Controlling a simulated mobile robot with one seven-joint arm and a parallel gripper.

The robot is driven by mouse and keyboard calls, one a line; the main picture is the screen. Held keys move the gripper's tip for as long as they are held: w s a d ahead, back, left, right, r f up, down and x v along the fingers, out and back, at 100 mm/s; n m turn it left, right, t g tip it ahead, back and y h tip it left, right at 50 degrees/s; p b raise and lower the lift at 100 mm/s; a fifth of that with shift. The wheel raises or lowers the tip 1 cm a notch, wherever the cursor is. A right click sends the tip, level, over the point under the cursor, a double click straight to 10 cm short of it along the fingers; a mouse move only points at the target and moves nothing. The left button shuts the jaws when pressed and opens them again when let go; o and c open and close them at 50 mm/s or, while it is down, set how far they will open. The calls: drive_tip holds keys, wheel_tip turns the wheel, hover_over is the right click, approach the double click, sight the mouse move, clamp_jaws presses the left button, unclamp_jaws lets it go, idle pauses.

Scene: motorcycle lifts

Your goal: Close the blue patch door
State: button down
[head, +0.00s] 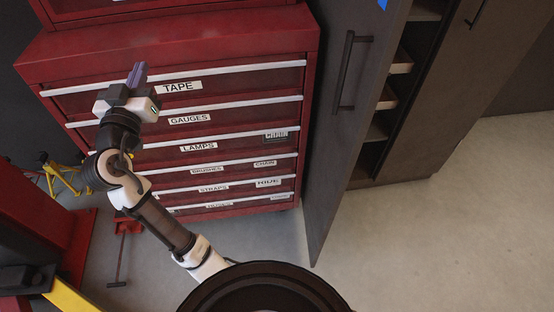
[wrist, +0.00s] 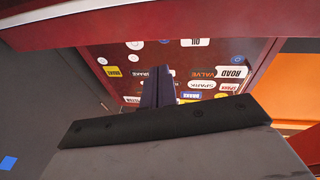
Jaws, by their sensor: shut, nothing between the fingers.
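The blue patch door (head: 352,110) is a tall dark grey-brown cabinet door that stands open, with a dark bar handle (head: 345,70) on its face. Its blue patch (head: 382,4) is cut off by the top edge of the head view. In the wrist view a blue patch (wrist: 7,163) shows at the lower left on a grey panel. My gripper (head: 138,72) is shut and empty. It is in front of the red drawer chest, to the left of the door and apart from it. Its fingers (wrist: 158,88) point at the stickered red panel in the wrist view.
The red drawer chest (head: 235,106) with labelled drawers stands left of the door. The cabinet's open shelves (head: 389,97) show behind the door, beside another brown door (head: 445,85). A red lift (head: 45,225) and yellow stand (head: 65,180) are at left. The floor at right (head: 450,240) is clear.

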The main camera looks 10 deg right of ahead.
drive_tip(key=d+f+m+g+h+b, duration=0.1)
drive_tip(key=d+f+m+g+h, duration=0.7)
drive_tip(key=d+f, duration=0.4)
drive_tip(key=m+g+h+b, duration=0.2)
drive_tip(key=m+g+h, duration=0.5)
drive_tip(key=m+g, duration=0.45)
approach(340, 163)
drive_tip(key=shift+n+g, duration=0.85)
drive_tip(key=d+p, duration=0.1)
drive_tip(key=d, duration=0.1)
drive_tip(key=d+p, duration=0.1)
drive_tip(key=d, duration=0.1)
drive_tip(key=d+p, duration=0.1)
drive_tip(key=d, duration=0.1)
drive_tip(key=shift+w+r, duration=0.1)
drive_tip(key=shift+w, duration=0.2)
drive_tip(key=shift+d+p, duration=0.3)
drive_tip(key=shift+d, duration=0.15)
drive_tip(key=shift+d, duration=0.1)
